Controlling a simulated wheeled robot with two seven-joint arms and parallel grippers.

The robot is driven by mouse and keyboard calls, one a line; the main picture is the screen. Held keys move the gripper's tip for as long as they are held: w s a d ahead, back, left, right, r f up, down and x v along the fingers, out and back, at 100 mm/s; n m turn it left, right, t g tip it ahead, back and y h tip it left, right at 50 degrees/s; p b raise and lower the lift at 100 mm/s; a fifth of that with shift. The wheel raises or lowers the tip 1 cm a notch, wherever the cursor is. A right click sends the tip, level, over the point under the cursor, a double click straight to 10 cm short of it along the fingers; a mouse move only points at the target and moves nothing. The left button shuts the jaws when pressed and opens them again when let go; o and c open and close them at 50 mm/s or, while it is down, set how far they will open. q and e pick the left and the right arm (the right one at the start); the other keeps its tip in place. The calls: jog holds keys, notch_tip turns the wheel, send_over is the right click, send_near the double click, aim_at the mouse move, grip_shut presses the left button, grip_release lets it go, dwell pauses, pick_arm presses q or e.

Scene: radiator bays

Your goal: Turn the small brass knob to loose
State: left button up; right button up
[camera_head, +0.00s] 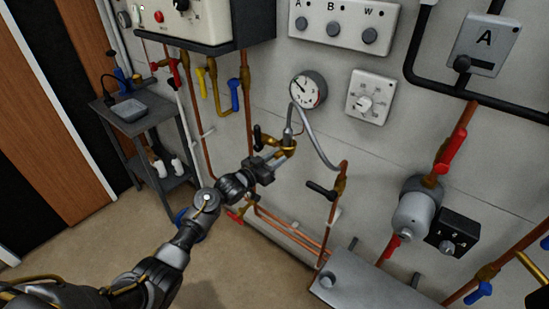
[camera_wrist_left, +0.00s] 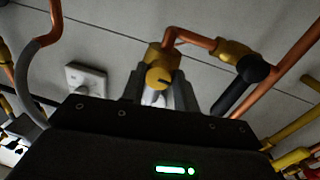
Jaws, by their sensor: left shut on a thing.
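The small brass knob (camera_wrist_left: 158,77) shows in the left wrist view, on a brass fitting at the end of a copper pipe. My left gripper (camera_wrist_left: 160,95) has its two fingers on either side of the knob and is shut on it. In the head view my left gripper (camera_head: 279,155) reaches to the brass fitting (camera_head: 289,144) below the round gauge; the fingers largely hide the knob there. My right gripper is not in view.
A black-handled valve (camera_head: 322,190) is right of the gripper, on a copper pipe. A grey hose (camera_head: 318,142) loops over the fitting. The round gauge (camera_head: 307,90) and a white dial box (camera_head: 368,97) are on the wall above. A grey trolley (camera_head: 150,130) stands at left.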

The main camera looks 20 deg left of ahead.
pick_arm(q)
jog(key=shift+n, duration=0.6)
jog(key=o, duration=1)
jog(key=shift+c, duration=0.2)
jog(key=b+v, duration=0.2)
jog(key=v, duration=0.8)
jog(key=shift+s+a, duration=0.2)
jog(key=shift+s, duration=0.15)
jog(key=shift+f, duration=0.1)
